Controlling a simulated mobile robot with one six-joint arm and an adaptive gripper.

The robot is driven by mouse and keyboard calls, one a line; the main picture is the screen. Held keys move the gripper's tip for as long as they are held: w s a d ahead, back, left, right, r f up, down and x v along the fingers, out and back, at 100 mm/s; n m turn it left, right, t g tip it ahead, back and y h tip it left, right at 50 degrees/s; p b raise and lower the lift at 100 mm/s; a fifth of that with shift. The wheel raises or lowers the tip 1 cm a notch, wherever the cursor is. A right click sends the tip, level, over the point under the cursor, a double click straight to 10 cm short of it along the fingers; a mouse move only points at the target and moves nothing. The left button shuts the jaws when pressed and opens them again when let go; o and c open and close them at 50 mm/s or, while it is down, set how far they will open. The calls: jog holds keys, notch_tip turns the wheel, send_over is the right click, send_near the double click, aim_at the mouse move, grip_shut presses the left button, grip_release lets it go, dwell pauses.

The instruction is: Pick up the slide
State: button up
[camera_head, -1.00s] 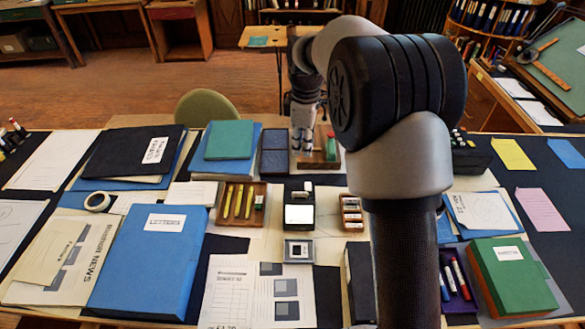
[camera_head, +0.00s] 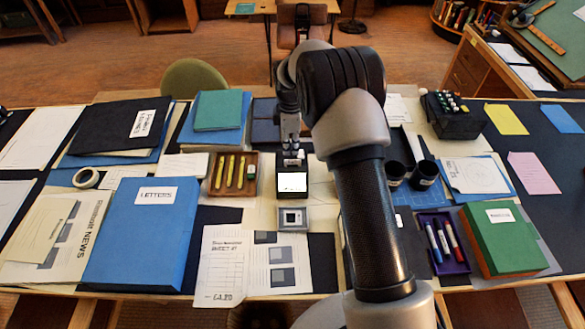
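A small slide (camera_head: 293,217), pale-framed with a dark centre, lies in a square grey tray (camera_head: 280,227) near the front middle of the table. Just behind it stands a black viewer box with a lit white panel (camera_head: 292,182). My gripper (camera_head: 291,153) points down over the back of this viewer, behind the slide and apart from it. The fingertips are small and dark here, and I cannot tell their opening or whether they touch the viewer.
A wooden tray (camera_head: 257,187) with yellow markers stands left of the viewer. A blue letters box (camera_head: 142,235) is further left. Printed sheets (camera_head: 218,262) lie front left of the slide. Black cups, a purple pen tray (camera_head: 462,266) and a green box (camera_head: 505,238) stand right of my arm.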

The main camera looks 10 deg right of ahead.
aim_at(293, 165)
notch_tip(293, 165, down, 6)
jog(key=shift+s+r+b, duration=0.1)
jog(key=shift+b, duration=1)
jog(key=shift+c, duration=0.5)
grip_shut()
jog(key=shift+r, duration=0.1)
